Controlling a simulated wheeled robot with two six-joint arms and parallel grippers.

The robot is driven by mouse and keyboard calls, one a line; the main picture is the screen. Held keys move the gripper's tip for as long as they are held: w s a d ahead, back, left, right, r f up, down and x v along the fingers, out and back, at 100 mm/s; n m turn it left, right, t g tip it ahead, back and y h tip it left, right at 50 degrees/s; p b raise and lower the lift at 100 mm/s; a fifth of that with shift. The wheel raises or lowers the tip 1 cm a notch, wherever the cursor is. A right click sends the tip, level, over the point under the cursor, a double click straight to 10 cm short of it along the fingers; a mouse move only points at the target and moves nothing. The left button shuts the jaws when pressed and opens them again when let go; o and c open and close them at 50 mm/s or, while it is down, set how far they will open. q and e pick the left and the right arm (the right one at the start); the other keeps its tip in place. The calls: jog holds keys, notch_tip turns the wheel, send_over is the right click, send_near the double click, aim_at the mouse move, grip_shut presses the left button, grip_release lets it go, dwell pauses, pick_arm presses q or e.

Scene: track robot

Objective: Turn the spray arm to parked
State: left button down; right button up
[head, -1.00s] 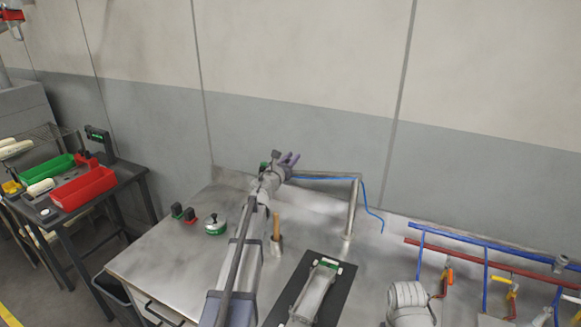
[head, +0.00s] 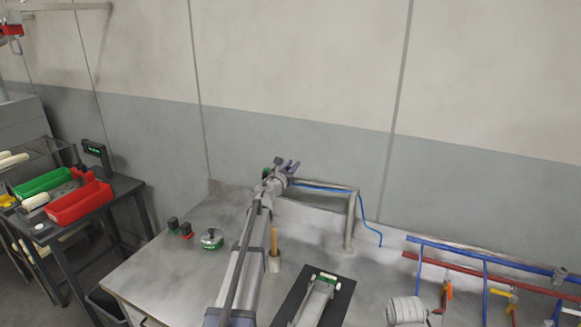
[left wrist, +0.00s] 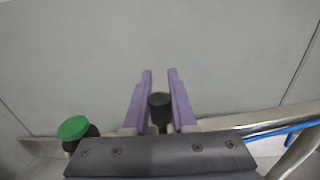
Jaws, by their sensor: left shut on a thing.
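The spray arm (head: 322,187) is a steel pipe with a blue hose. It rises from a post (head: 348,232) at the back of the steel bench and reaches left. My left gripper (head: 286,167) is at its left end, near the back wall. In the left wrist view, the purple fingers (left wrist: 160,88) are closed around a dark round handle (left wrist: 160,108). The pipe and blue hose show at the lower right there. A green-capped dark knob (left wrist: 73,128) is left of the fingers. My gripper partly hides the pipe's left end. My right gripper is not in view.
On the bench (head: 165,265) stand a round green-and-silver piece (head: 212,240), a wooden handle in a holder (head: 275,243) and a black mat (head: 340,298). Blue and red pipes (head: 470,265) with valves are at the right. A side table holds a red tray (head: 80,205).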

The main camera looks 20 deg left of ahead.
pick_arm(q)
jog(key=c, duration=1.2)
grip_release()
jog(key=shift+d, duration=0.85)
jog(key=o, duration=0.4)
jog(key=shift+w+d, duration=0.2)
jog(key=shift+d, duration=0.1)
jog(key=shift+c, duration=0.2)
jog(key=shift+o, duration=0.5)
jog(key=shift+a, duration=0.1)
jog(key=shift+a, duration=0.1)
jog(key=s, duration=0.8)
jog(key=shift+a, duration=0.15)
